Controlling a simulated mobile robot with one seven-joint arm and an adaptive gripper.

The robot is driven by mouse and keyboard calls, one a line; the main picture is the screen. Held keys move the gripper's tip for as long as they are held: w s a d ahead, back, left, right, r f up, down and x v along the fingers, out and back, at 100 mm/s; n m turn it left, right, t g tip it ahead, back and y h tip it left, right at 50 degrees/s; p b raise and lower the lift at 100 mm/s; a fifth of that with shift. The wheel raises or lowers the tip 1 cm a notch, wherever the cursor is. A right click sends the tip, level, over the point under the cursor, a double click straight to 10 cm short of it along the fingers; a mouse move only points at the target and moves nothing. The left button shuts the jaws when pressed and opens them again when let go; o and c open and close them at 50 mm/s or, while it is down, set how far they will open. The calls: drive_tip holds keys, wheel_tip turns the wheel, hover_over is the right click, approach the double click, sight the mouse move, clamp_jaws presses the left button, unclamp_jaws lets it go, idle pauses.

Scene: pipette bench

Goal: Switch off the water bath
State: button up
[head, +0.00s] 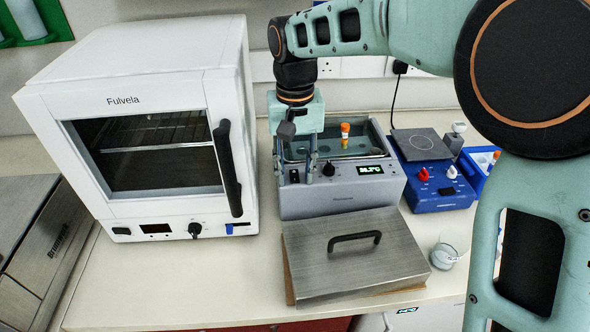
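The water bath (345,200) is a grey box in the middle of the bench, with its basin uncovered. Its front panel has a lit green display (370,169), a black knob (328,168) and a small dark switch (294,176) at the left end. A tube with an orange cap (345,130) stands upright in the basin. My gripper (295,174) points down at the bath's left front, its two teal fingers apart with nothing held between them. The switch shows between the fingertips; I cannot tell whether they touch the panel. The gripper hides part of the basin's left side.
A metal lid (355,258) with a black handle lies in front of the bath. A white oven (150,120) stands close on the left. A blue hotplate stirrer (435,180) and a glass beaker (447,250) are on the right. Bare bench (180,285) shows at the front left.

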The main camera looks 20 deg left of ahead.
clamp_jaws()
drive_tip(key=p, duration=0.3)
drive_tip(key=shift+w+a+r+g, duration=0.1)
drive_tip(key=shift+w+r+g, duration=0.05)
drive_tip(key=shift+r+g, duration=0.2)
drive_tip(key=g+h+p, duration=0.1)
drive_tip(key=p, duration=0.3)
drive_tip(key=shift+w+a+r, duration=0.1)
drive_tip(key=shift+w, duration=0.1)
drive_tip(key=shift+w+f+g+p, duration=0.15)
drive_tip(key=shift+g+p, duration=0.3)
drive_tip(key=shift+p, duration=0.45)
unclamp_jaws()
drive_tip(key=shift+f, duration=0.15)
